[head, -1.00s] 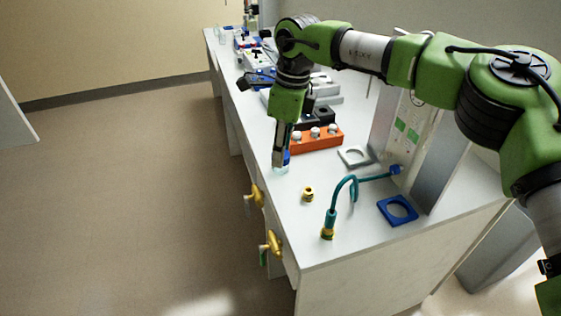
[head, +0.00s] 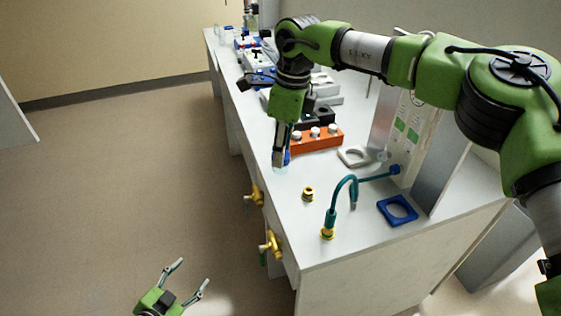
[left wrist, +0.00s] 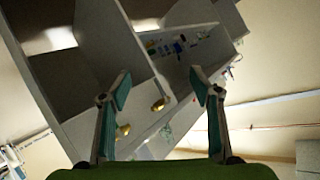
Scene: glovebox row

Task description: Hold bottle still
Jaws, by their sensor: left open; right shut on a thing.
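My right gripper (head: 280,158) points down at the near-left edge of the bench and is shut on a small clear bottle with blue on it (head: 281,168). The bottle is mostly hidden by the fingers and seems to stand on the bench top. My left gripper (head: 190,275) is open and empty, low over the floor at the bottom of the head view, left of the bench and well apart from the bottle. Its spread fingers also show in the left wrist view (left wrist: 163,92), with the bench beyond them.
An orange rack (head: 316,139) with white-capped bottles stands behind the right gripper. A teal curved tap (head: 331,215), a blue square ring (head: 398,210) and a grey ring holder (head: 354,156) are on the bench top. Yellow valves (head: 270,245) stick out from the bench's left side.

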